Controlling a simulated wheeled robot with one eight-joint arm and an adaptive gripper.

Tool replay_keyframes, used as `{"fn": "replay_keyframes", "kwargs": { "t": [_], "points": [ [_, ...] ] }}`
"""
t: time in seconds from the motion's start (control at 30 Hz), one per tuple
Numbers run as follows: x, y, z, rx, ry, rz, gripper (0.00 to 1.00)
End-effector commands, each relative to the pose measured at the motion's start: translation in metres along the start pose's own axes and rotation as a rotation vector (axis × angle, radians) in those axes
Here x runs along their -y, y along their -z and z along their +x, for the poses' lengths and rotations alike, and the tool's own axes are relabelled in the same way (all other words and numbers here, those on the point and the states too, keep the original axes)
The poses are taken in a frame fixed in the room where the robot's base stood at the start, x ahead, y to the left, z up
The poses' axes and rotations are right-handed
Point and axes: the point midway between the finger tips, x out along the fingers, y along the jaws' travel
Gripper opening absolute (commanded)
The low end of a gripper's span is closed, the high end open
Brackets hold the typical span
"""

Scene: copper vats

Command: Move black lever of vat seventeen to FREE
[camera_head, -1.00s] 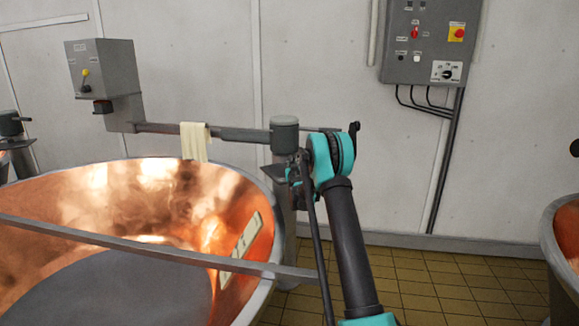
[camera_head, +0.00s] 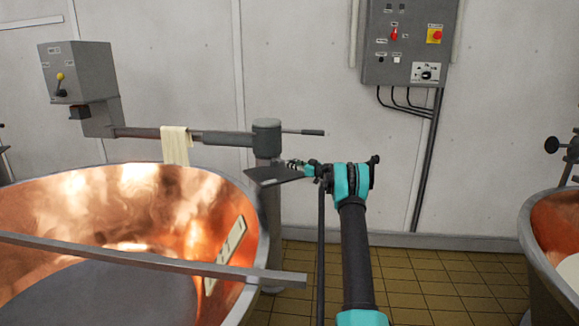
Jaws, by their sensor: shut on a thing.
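A large copper vat (camera_head: 110,195) fills the left, with a grey post (camera_head: 267,145) at its right rim. No vat number is legible. A bar (camera_head: 303,131) with a dark grip sticks out right from the post top. A dark flat plate (camera_head: 272,175) lies in front of the post. My gripper (camera_head: 297,168) is at the plate's right end, below the bar and apart from it. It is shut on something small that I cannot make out. FREE is not legible.
A cream cloth (camera_head: 175,145) hangs over the horizontal arm (camera_head: 150,133). A grey beam (camera_head: 150,258) crosses the vat. A control panel (camera_head: 408,45) is on the wall. Another copper vat (camera_head: 553,235) stands at the right, with free tiled floor (camera_head: 440,285) between.

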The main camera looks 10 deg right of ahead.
Motion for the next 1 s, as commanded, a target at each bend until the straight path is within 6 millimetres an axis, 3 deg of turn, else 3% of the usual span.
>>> {"fn": "replay_keyframes", "kwargs": {
  "t": [0.77,0.8,1.0],
  "points": [
    [-0.0056,-0.0007,-0.0007,-0.01,0.093,0.0,0.0],
    [-0.0056,-0.0007,-0.0007,-0.01,0.093,0.0,0.26],
    [-0.0051,-0.0006,-0.0001,-0.01,0.094,0.0,0.48]
  ]
}}
